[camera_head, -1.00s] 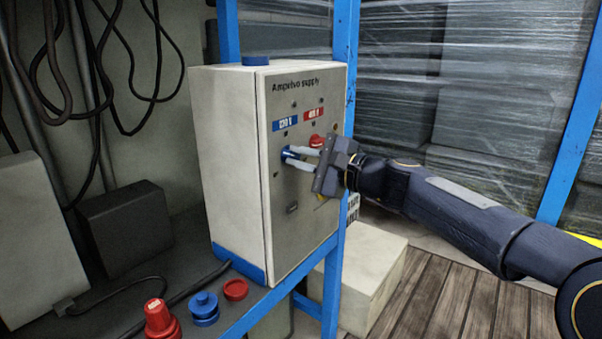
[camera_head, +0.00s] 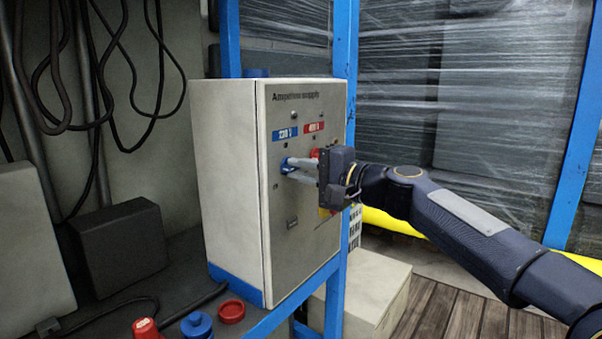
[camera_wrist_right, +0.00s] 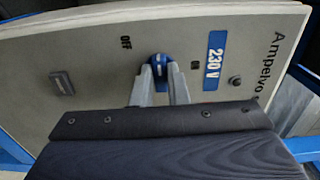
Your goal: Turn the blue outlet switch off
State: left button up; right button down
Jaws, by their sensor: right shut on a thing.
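The blue outlet switch (camera_head: 285,165) is a round blue knob on the front of the pale supply box (camera_head: 228,185), under the blue 230 V label (camera_head: 285,134). My right gripper (camera_head: 290,168) reaches in from the right with its two pale fingers closed on the knob. In the right wrist view the knob (camera_wrist_right: 159,62) sits between the fingertips, with a pale mark on its face. The OFF marking (camera_wrist_right: 126,42) is to its left, and a small marking (camera_wrist_right: 195,66), too small to read, is to its right. My left gripper is not in view.
A red knob (camera_head: 315,153) sits close beside my gripper, under the red label (camera_head: 314,127). Blue posts (camera_head: 343,60) frame the box. Red (camera_head: 231,311) and blue (camera_head: 197,325) round parts lie in front. Cables (camera_head: 95,70) hang at left.

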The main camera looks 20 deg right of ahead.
jog(key=c, duration=1.4)
grip_release()
jog(key=shift+c, duration=0.2)
jog(key=v, duration=0.7)
jog(key=shift+s+d+p, duration=0.25)
jog(key=shift+s+p, duration=0.05)
